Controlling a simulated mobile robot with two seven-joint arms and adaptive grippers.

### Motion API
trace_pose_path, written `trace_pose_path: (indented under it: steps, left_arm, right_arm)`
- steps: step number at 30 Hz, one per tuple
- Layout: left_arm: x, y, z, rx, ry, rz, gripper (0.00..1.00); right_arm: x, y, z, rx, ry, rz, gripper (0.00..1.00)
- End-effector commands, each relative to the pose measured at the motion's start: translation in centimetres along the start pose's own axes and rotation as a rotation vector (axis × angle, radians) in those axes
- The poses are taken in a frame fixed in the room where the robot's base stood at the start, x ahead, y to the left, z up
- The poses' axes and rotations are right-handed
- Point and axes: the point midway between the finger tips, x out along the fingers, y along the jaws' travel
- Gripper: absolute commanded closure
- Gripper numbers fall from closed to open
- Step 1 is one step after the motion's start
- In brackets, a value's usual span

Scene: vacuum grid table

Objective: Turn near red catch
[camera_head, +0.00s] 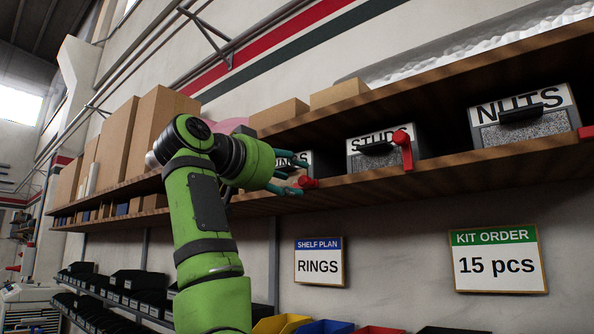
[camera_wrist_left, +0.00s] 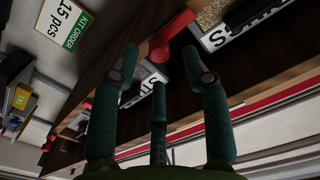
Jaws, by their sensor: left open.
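The near red catch (camera_head: 309,182) sits on the shelf's front edge, below the leftmost labelled bin (camera_head: 300,158). My left gripper (camera_head: 302,175) is at that catch with its teal fingers open around or just beside it. I cannot tell whether they touch it. In the left wrist view the open left gripper (camera_wrist_left: 160,55) has its fingers spread, with red showing between them. A second red catch (camera_head: 403,150) stands upright in front of the STUDS bin (camera_head: 366,161). A third red catch (camera_head: 586,132) is cut off at the right edge. My right gripper is out of view.
The wooden shelf (camera_head: 450,160) runs across, with a NUTS bin (camera_head: 525,130) farther right. Cardboard boxes (camera_head: 155,125) stand on the left behind my arm. Signs reading RINGS (camera_head: 319,268) and KIT ORDER (camera_head: 497,265) hang below the shelf.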

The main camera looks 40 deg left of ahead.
Motion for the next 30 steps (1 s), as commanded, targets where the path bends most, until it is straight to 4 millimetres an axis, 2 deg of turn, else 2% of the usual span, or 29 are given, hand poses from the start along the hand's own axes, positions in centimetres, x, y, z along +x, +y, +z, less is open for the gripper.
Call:
trace_pose_path:
  steps: [1, 6, 14, 15, 17, 18, 19, 30]
  left_arm:
    - [0.8, 0.0, -0.3, 0.0, -0.002, 0.003, 0.54]
    - [2.1, 0.0, -0.2, 0.002, 0.0, 0.001, 0.54]
    - [2.4, 0.0, 0.0, 0.001, 0.0, 0.0, 0.54]
    - [2.4, 0.0, 0.0, 0.001, 0.0, 0.0, 0.58]
    - [2.3, 0.0, 0.0, 0.001, 0.0, 0.0, 0.82]
    - [2.3, 0.0, 0.0, 0.001, 0.0, 0.0, 0.98]
    - [2.3, 0.0, 0.0, 0.001, 0.0, 0.0, 1.0]
    - [2.3, 0.0, -0.1, -0.021, 0.0, 0.001, 1.0]
  right_arm:
    - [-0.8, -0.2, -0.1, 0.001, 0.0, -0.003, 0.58]
    - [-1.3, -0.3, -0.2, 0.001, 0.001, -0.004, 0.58]
    - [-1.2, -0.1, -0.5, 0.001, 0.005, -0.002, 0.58]
    - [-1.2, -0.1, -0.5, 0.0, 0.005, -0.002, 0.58]
    - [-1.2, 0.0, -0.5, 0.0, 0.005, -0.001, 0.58]
    - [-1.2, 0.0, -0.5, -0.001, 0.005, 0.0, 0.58]
    - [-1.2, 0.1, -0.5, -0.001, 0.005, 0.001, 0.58]
    - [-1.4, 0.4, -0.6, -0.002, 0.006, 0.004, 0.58]
